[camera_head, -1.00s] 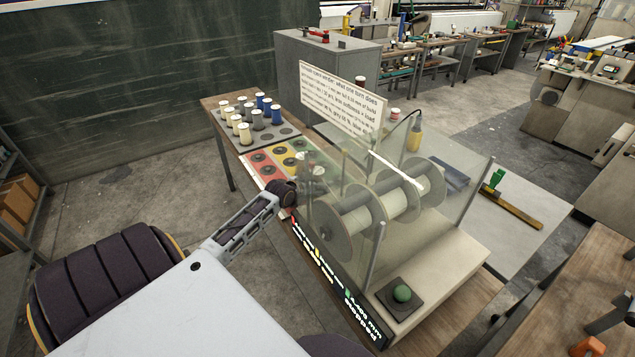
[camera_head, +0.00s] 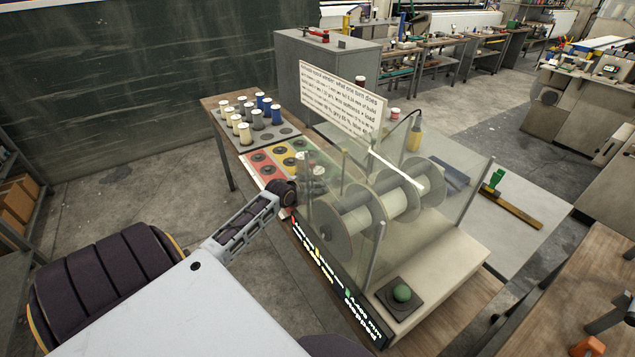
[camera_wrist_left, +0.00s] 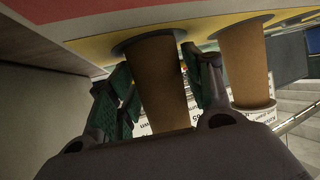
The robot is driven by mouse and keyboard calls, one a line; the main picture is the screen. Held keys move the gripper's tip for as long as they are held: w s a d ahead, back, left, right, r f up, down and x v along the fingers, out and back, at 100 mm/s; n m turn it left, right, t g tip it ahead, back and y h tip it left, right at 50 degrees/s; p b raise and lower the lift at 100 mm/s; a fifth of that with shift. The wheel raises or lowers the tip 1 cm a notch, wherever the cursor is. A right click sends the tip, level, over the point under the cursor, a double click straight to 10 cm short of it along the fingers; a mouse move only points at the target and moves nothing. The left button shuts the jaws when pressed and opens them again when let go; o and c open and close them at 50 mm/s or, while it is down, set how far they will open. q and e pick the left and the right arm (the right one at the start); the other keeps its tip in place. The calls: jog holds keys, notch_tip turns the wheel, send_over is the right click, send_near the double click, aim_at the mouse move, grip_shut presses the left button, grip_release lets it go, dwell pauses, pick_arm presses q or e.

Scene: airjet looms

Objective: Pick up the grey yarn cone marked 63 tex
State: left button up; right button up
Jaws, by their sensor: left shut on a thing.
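My left gripper (camera_wrist_left: 162,88) is shut on a tapered yarn cone (camera_wrist_left: 158,75), with one finger on each side. The cone looks brown in this light, and I can read no 63 tex mark on it. A second similar cone (camera_wrist_left: 245,62) stands beside it, outside the fingers. In the head view my left gripper (camera_head: 303,190) is at the near edge of the coloured board, partly behind the clear guard. Grey cones (camera_head: 257,120) stand in the rack among cream and blue ones; their marks are too small to read. My right gripper is not in view.
The coloured board (camera_head: 254,170) with dark round seats lies between the rack and the winder. The winder's clear guard (camera_head: 330,170) and large reels (camera_head: 350,232) stand close to the right of my left gripper.

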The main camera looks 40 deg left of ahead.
pick_arm(q)
jog(key=shift+r, duration=0.15)
notch_tip(320, 180, up, 10)
jog(key=shift+f, duration=0.15)
dwell(0.6)
